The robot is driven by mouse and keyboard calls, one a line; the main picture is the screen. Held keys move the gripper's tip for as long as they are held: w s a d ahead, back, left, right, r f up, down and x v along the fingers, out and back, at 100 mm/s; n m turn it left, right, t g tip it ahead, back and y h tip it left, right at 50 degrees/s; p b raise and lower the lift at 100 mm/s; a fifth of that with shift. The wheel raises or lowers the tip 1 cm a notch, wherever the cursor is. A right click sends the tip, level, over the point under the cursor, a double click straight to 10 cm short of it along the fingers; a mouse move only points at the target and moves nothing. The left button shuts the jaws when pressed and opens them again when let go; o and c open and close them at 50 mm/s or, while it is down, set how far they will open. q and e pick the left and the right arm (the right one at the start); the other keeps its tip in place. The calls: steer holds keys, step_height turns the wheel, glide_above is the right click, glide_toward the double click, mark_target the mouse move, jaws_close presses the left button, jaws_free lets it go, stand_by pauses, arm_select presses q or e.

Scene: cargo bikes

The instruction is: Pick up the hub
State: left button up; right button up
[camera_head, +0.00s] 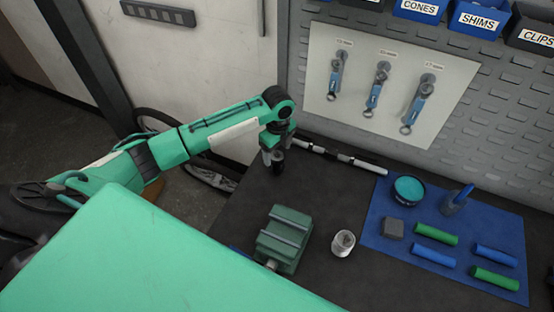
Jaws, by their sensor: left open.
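A small silver, round piece that looks like the hub (343,243) stands on the dark bench top, just right of the green vise (283,240). My left gripper (275,160) points down over the back left part of the bench. It is open, with nothing seen between its fingers. It is up and to the left of the hub in the picture, well apart from it. My right gripper is not in view.
A dark rod with white bands (340,155) lies along the bench's back. A blue mat (408,262) at right holds a teal tin (409,190), a grey block (393,229), a bottle (455,200) and green and blue cylinders. Tools hang on a white board (390,130). Bench between gripper and hub is clear.

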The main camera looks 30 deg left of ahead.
mark_target(276, 164)
arm_select(q)
steer(key=shift+f, duration=0.75)
steer(key=shift+s+f+p, duration=0.15)
steer(key=shift+f+p, duration=0.45)
steer(key=shift+p, duration=0.1)
step_height(276, 164, down, 3)
steer(key=shift+f+p, duration=0.2)
steer(key=shift+p, duration=0.55)
steer(key=shift+a+f, duration=0.1)
steer(key=shift+f, duration=0.25)
steer(key=shift+c, duration=0.2)
steer(key=c, duration=1.1)
steer(key=shift+c, duration=0.3)
steer(key=shift+r, duration=0.15)
